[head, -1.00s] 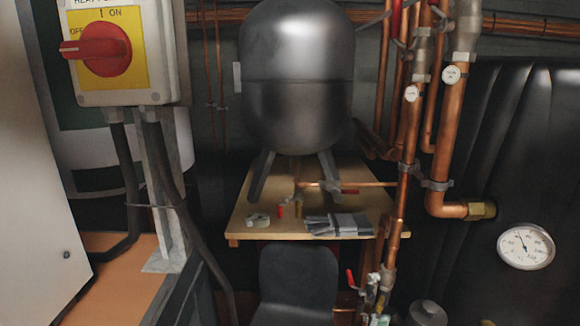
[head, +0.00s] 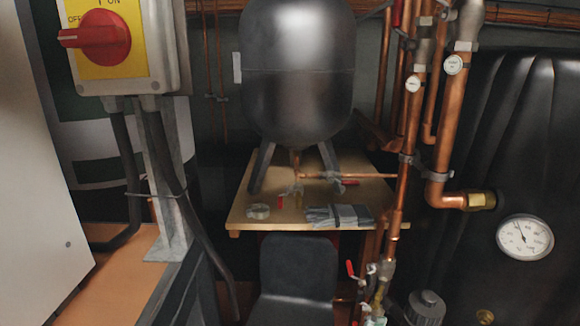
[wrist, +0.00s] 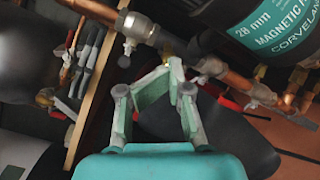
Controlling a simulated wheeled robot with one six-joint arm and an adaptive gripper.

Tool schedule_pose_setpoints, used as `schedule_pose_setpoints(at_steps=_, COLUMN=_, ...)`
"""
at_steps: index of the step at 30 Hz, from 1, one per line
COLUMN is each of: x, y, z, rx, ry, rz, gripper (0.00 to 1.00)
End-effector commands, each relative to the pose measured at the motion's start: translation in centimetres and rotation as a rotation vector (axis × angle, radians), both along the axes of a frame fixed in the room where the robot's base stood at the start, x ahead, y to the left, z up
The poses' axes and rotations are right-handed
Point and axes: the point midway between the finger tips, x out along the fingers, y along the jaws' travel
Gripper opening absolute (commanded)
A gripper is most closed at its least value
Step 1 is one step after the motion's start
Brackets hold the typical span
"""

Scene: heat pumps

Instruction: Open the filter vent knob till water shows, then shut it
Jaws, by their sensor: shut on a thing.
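In the wrist view, the filter (wrist: 262,30) is a dark body with a teal label reading "28 mm MAGNETIC". My gripper (wrist: 170,70) points at the pipework just left of it. Its two grey fingers, with green pads, are closed towards each other on a small thing at their tips, most likely the filter vent knob, which the fingers mostly hide. I see no water at the tips. In the head view, a dark, round-capped body (head: 426,306) stands at the bottom right. I cannot make out my gripper in that view.
A copper pipe (wrist: 93,8) with grey fittings crosses the wrist view. A red-handled valve (head: 350,268) sits low beside the pipes. A wooden table (head: 245,212) holds grey gloves (head: 340,215), under a dark tank (head: 297,80). A black chair (head: 295,270) stands in front.

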Motion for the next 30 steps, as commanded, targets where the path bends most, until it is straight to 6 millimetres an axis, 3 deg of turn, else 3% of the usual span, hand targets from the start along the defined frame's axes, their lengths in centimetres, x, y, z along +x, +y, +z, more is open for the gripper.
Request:
schedule_pose_setpoints(at_steps=5, x=-1.2, y=0.7, z=0.0, rx=0.000, ry=0.000, rz=0.000, gripper=0.00)
schedule_pose_setpoints(at_steps=13, x=-1.4, y=0.7, z=0.0, rx=0.000, ry=0.000, rz=-0.001, gripper=0.00)
schedule_pose_setpoints(at_steps=14, x=-1.4, y=0.7, z=0.0, rx=0.000, ry=0.000, rz=-0.001, gripper=0.13)
schedule_pose_setpoints(at_steps=15, x=-1.4, y=0.7, z=0.0, rx=-0.002, ry=0.001, rz=-0.001, gripper=0.03)
schedule_pose_setpoints(at_steps=16, x=-1.4, y=0.7, z=0.0, rx=-0.007, ry=0.004, rz=-0.001, gripper=0.00)
schedule_pose_setpoints(at_steps=30, x=-2.2, y=1.0, z=-1.0, rx=-0.398, ry=0.231, rz=-0.001, gripper=0.00)
